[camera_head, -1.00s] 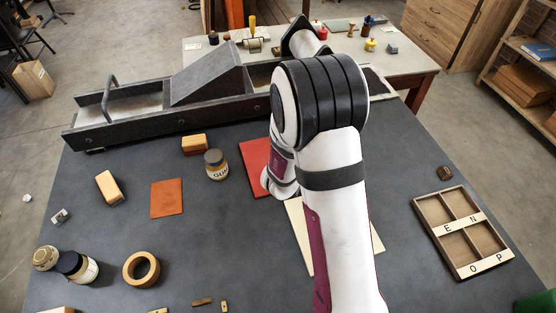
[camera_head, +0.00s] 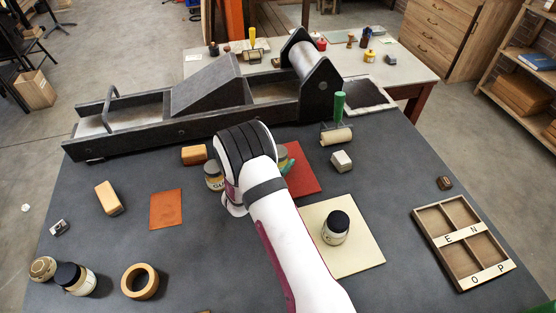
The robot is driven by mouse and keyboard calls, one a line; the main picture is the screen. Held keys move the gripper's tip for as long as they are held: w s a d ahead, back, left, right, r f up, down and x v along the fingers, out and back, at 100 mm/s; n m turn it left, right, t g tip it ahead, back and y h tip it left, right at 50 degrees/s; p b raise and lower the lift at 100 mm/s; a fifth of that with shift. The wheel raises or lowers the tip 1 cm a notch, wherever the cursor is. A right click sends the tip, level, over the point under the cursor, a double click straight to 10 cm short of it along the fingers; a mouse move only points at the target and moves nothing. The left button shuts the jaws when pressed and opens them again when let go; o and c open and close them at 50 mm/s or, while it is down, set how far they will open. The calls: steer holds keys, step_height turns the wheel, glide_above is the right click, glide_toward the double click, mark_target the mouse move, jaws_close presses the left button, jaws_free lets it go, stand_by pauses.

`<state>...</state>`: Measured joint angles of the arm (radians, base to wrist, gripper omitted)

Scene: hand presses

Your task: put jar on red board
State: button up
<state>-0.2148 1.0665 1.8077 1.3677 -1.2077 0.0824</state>
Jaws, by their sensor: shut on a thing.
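The red board (camera_head: 309,179) lies on the dark table behind my arm, its left part hidden. A partly hidden grey, yellowish and teal thing (camera_head: 285,158) shows over it beside my arm; I cannot tell whether it is a jar. One jar with a black lid (camera_head: 335,227) stands upright on the cream board (camera_head: 363,252). A GUM jar with a grey lid (camera_head: 213,177) stands left of my elbow, partly covered. Another black-lidded jar (camera_head: 76,279) is at the lower left. My gripper is hidden behind my own arm.
An orange-red card (camera_head: 166,209) lies left of the GUM jar. A green-handled roller (camera_head: 337,124) and a white block (camera_head: 341,161) stand near the press (camera_head: 187,110). A letter tray (camera_head: 419,223) is at the right.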

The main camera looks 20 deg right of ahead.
steer(key=shift+f, duration=0.1)
steer(key=o, duration=1.5)
steer(key=shift+o, duration=0.2)
steer(key=shift+r, duration=0.2)
steer(key=v, duration=1.2)
steer(key=shift+d, duration=0.1)
steer(key=s+a+r+n+g+y, duration=0.1)
steer(key=s+a+r+g+y, duration=0.15)
steer(key=a+r+y, duration=0.6)
steer(key=s+d+r+g, duration=0.2)
steer(key=s, duration=0.7)
steer(key=s+d+r+n+g+y, duration=0.1)
steer(key=s+d+g, duration=0.1)
steer(key=s, duration=0.8)
steer(key=s+d+r+g+y, duration=0.1)
steer(key=s+d+r+g, duration=0.1)
steer(key=s, duration=0.8)
steer(key=shift+d+r+n+g, duration=0.3)
steer(key=shift+d+g, duration=0.15)
steer(key=shift+g, duration=0.5)
